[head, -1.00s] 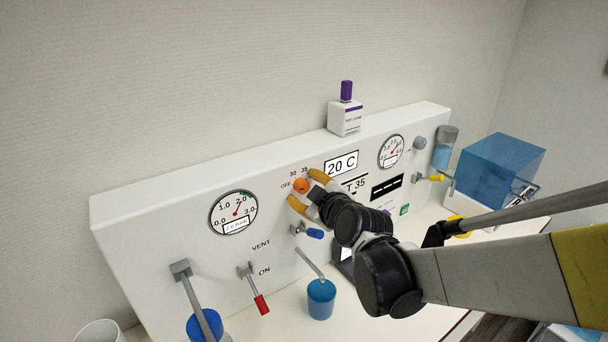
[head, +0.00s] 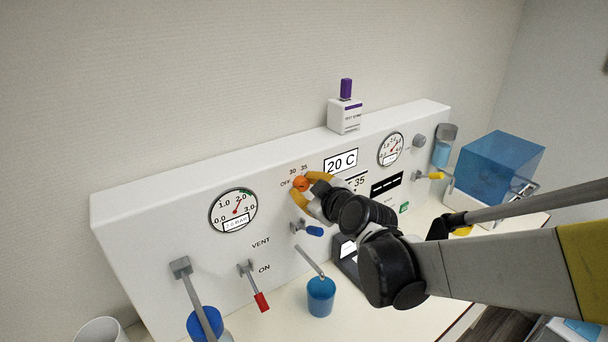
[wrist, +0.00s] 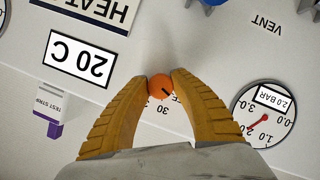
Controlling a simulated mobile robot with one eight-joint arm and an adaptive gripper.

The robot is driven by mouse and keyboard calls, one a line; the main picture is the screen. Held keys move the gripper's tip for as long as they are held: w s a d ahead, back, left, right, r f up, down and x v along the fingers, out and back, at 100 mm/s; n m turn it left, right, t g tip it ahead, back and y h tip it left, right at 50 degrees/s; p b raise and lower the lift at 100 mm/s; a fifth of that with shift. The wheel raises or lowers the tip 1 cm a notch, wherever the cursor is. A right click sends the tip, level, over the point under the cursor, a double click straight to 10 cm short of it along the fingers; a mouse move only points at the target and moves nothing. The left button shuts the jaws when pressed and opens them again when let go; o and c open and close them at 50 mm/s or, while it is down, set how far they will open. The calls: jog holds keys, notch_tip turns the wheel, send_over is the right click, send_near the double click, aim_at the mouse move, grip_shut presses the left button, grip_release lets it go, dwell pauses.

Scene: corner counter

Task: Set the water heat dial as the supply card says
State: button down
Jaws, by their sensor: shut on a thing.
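The orange dial (head: 301,183) sits on the white panel, marked OFF, 30 and 35 around it. My gripper (head: 305,187) is shut on it, with a yellow finger on each side. In the wrist view the dial (wrist: 160,86) is between the fingertips (wrist: 162,79); its dark mark points down and right, toward the side between 30 and the right finger. The exact setting is hard to tell. A card (head: 357,182) partly behind my gripper ends in "35"; in the wrist view it reads HEAT (wrist: 92,10). The display (head: 341,161) reads 20 C.
A blue-handled tap (head: 313,231) is just below my gripper. A red lever (head: 261,302) and a left gauge (head: 234,212) are to the left. A blue cup (head: 321,296) stands below. A test strip box (head: 345,117) stands on the panel top.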

jog(key=m+y, duration=0.1)
jog(key=m, duration=0.1)
jog(key=m+g+y, duration=0.1)
jog(key=shift+m+g, duration=0.3)
jog(key=shift+m, duration=0.1)
jog(key=m+y+b, duration=0.1)
jog(key=m, duration=0.2)
jog(key=shift+f+g+y, duration=0.1)
jog(key=shift+g+y, duration=0.3)
jog(key=m+y+b, duration=0.1)
jog(key=m+b, duration=0.1)
jog(key=m, duration=0.1)
jog(key=shift+g+y, duration=0.3)
jog(key=shift+y, duration=0.1)
jog(key=shift+m+y+b, duration=0.8)
jog(key=shift+m+b, duration=0.2)
jog(key=shift+m, duration=0.6)
jog(key=c, duration=1.1)
grip_release()
jog(key=shift+a, duration=0.15)
jog(key=shift+o, duration=0.2)
